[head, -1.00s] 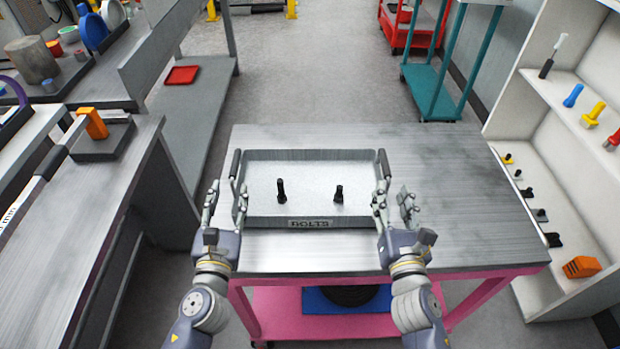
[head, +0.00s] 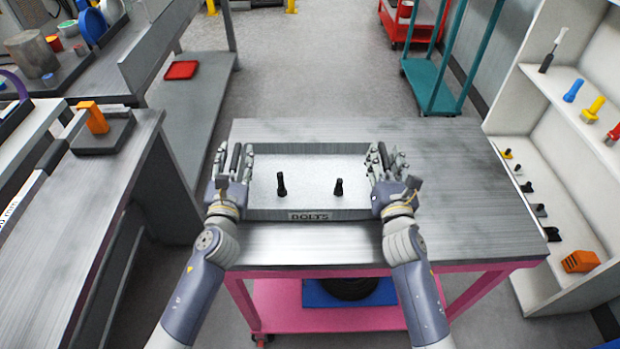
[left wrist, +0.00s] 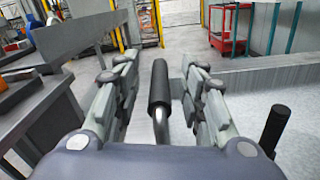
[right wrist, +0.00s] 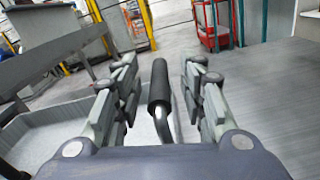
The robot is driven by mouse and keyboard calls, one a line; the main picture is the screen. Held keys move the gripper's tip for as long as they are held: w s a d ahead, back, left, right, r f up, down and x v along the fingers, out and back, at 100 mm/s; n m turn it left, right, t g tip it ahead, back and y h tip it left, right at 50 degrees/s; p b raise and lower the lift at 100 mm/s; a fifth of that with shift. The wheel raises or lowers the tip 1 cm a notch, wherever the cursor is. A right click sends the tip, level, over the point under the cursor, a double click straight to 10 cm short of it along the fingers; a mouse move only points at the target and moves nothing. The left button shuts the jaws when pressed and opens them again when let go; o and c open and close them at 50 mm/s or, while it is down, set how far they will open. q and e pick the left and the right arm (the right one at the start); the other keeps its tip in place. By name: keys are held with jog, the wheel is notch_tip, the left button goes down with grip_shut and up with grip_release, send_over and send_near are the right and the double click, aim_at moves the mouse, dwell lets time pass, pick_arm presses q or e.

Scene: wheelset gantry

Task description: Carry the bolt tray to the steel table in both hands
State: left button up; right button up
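The bolt tray (head: 310,175) is a shallow grey tray labelled BOLTS, lying on a steel-topped table (head: 450,190) with a pink frame. Two black bolts (head: 281,184) stand upright in it. My left gripper (head: 234,160) is open around the tray's left handle, a dark grip on a bent rod (left wrist: 159,85). My right gripper (head: 386,160) is open around the right handle, which shows in the right wrist view (right wrist: 159,85). In both wrist views the handle stands between the fingers, with gaps on its sides.
A grey workbench (head: 85,210) with an orange-handled tool stands at the left. A white shelf unit (head: 555,180) with small parts stands at the right. A teal cart (head: 430,80) and a red cart stand behind. The tabletop right of the tray is clear.

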pick_arm(q)
jog(key=shift+w, duration=0.2)
pick_arm(e)
jog(key=shift+w, duration=0.2)
pick_arm(q)
grip_shut()
pick_arm(e)
grip_shut()
pick_arm(q)
jog(key=shift+r, duration=0.2)
pick_arm(e)
jog(key=shift+r, duration=0.2)
